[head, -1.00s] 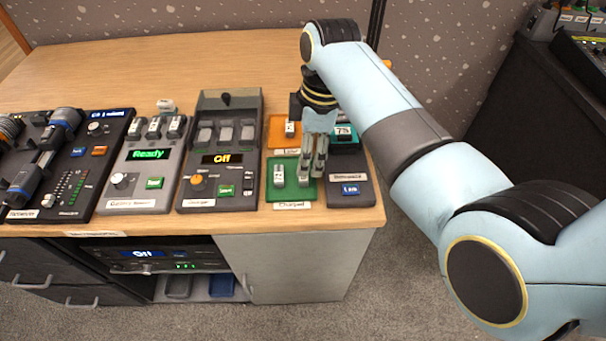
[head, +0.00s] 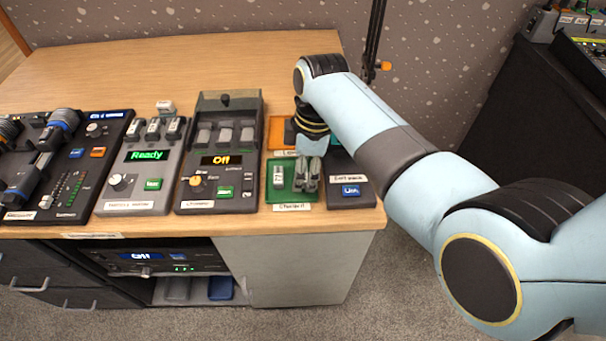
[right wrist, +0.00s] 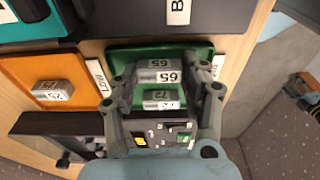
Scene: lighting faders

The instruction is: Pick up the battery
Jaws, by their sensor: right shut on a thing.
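My right gripper (head: 307,180) is over the right part of the green tray (head: 291,203) in the head view. In the right wrist view the right gripper (right wrist: 168,76) has a finger at each end of a grey battery labelled 65 (right wrist: 160,64) and is shut on it. I cannot tell whether this battery is clear of the tray. A second grey battery labelled 72 (right wrist: 163,97) lies beside it. It also stands out on the green tray, left of the gripper, in the head view (head: 279,177). My left gripper is not in view.
An orange tray (right wrist: 22,72) with a battery labelled 25 (right wrist: 53,91) lies behind the green tray. A dark device (head: 350,197) stands close on the right. The charger (head: 221,172) reading Off and a tester (head: 139,172) reading Ready stand left. The desk behind is clear.

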